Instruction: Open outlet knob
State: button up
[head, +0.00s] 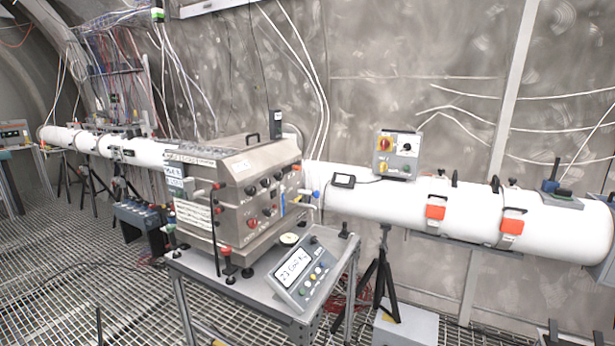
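A steel box-shaped machine (240,215) stands on a small metal cart (335,265) in the middle of the head view. Its sloped front carries several red and black knobs (252,223). A small blue-tipped fitting (316,194) sticks out at its right side, and a red-topped black fitting (226,253) stands at its lower front. I cannot read the labels, so I cannot tell which knob is the outlet knob or whether it is open. My gripper is not in view.
A grey display (298,272) with buttons sits on the cart's front. A long white pipe (380,200) runs behind on black tripods (383,275), carrying a grey control box (396,154). The grated floor (90,270) is open at front left; cables lie on it.

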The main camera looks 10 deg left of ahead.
aim_at(265, 183)
jog(key=i, duration=0.8)
jog(key=u, duration=1)
jog(key=i, duration=0.7)
jog(key=u, duration=0.75)
